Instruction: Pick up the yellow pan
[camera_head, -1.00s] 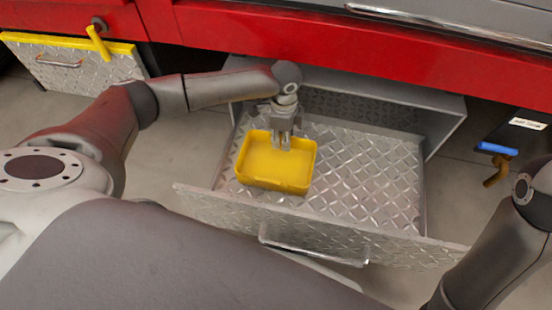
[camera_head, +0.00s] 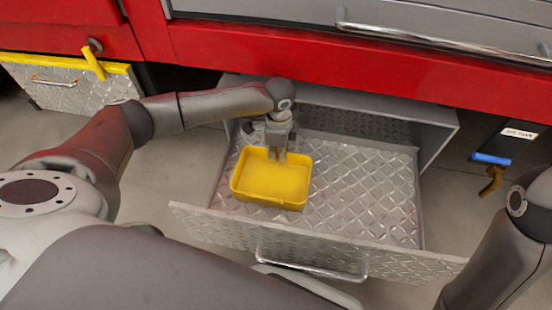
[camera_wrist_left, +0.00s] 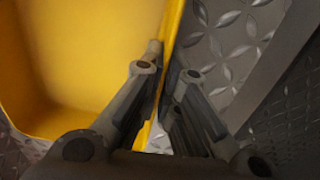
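The yellow pan (camera_head: 271,180), an open rectangular tray, sits in the left part of the open drawer (camera_head: 365,205). My left gripper (camera_head: 279,156) points down at the pan's far rim. In the left wrist view the pan (camera_wrist_left: 85,55) fills the left side. The left gripper's fingers (camera_wrist_left: 167,75) straddle its wall, one inside and one outside, with hardly any gap between them; they look shut on the wall. Whether the pan's bottom is clear of the drawer floor cannot be told. My right gripper is out of view; only part of the right arm shows.
The drawer has low walls and a front panel with a bar handle (camera_head: 310,265). A red bumper (camera_head: 330,75) crosses above it. A yellow-edged box (camera_head: 75,85) with a yellow lever stands far left, and a blue-handled valve (camera_head: 491,158) far right. The drawer's right half is empty.

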